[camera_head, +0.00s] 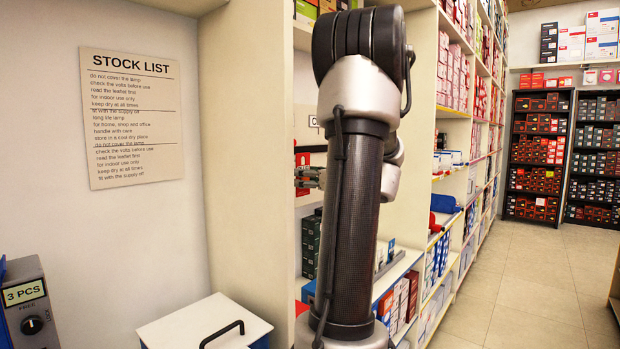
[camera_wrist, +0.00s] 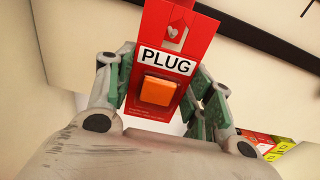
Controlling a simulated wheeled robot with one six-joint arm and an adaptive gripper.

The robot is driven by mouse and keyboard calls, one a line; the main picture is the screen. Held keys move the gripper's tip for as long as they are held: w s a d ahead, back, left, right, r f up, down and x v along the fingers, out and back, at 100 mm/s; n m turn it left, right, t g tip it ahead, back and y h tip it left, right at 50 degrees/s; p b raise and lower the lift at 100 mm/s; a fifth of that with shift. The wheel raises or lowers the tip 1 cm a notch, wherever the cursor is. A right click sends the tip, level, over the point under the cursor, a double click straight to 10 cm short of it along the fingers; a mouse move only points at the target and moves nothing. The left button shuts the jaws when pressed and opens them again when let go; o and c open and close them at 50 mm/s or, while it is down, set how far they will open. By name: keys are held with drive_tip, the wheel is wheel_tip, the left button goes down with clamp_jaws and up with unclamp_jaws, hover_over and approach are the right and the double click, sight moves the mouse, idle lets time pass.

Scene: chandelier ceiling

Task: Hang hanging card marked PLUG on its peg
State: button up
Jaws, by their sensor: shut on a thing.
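The red card marked PLUG (camera_wrist: 143,108) is in the middle of the wrist view, with a white label and an orange block on its face. Its top runs out of the frame. My gripper (camera_wrist: 162,84) has its green-padded fingers on both side edges of the card and is shut on it. In the head view my arm hides most of the gripper; only part of it (camera_head: 310,178) shows at the arm's left, by a shelf bay. Red patches lie beside it there, and I cannot tell whether they are the card. I cannot make out a peg.
A cream shelf panel (camera_head: 242,150) stands left of my arm, with a stock list sign (camera_head: 130,118) on the wall. Below are a white-lidded box (camera_head: 205,322) and a grey box marked 3 PCS (camera_head: 30,310). Stocked shelves line the right; the tiled aisle (camera_head: 530,290) is clear.

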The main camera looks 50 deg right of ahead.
drive_tip(key=shift+w+a+f, duration=0.1)
drive_tip(key=shift+w+f, duration=0.1)
drive_tip(key=shift+w, duration=0.5)
drive_tip(key=shift+w+a+f, duration=0.1)
drive_tip(key=shift+w+f, duration=0.1)
drive_tip(key=shift+w, duration=0.5)
drive_tip(key=shift+w+f, duration=0.2)
drive_tip(key=shift+w, duration=0.5)
drive_tip(key=o, duration=1)
drive_tip(key=shift+c, duration=0.2)
drive_tip(key=s+d, duration=0.1)
drive_tip(key=s, duration=1.1)
drive_tip(key=shift+r, duration=0.15)
